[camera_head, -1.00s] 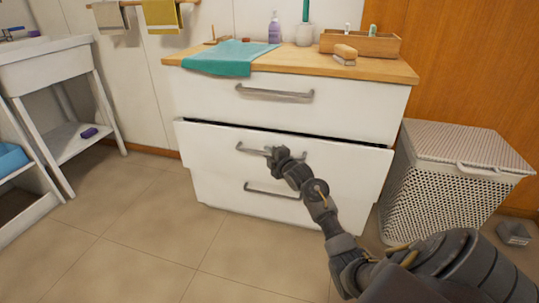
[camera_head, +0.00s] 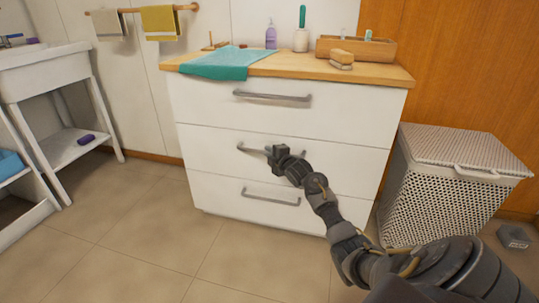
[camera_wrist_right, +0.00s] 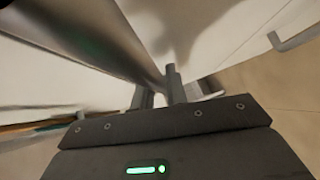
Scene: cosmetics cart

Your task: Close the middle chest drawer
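The white chest has three drawers. Its middle drawer (camera_head: 215,155) now sits flush with the top drawer (camera_head: 200,105) and the bottom drawer (camera_head: 225,197), with only a thin seam above it. My right gripper (camera_head: 274,155) is at the middle drawer's metal handle (camera_head: 250,149), near the handle's middle, and hides part of it. In the right wrist view, a metal bar (camera_wrist_right: 115,38) runs down to the fingers (camera_wrist_right: 160,92), which are close together. I cannot tell whether they grip the bar. My left gripper is not in view.
A woven laundry basket (camera_head: 440,190) stands right of the chest. The wooden top carries a teal cloth (camera_head: 220,63), a purple bottle (camera_head: 271,36), a brush (camera_head: 341,58) and a wooden box (camera_head: 356,48). The tiled floor in front is clear.

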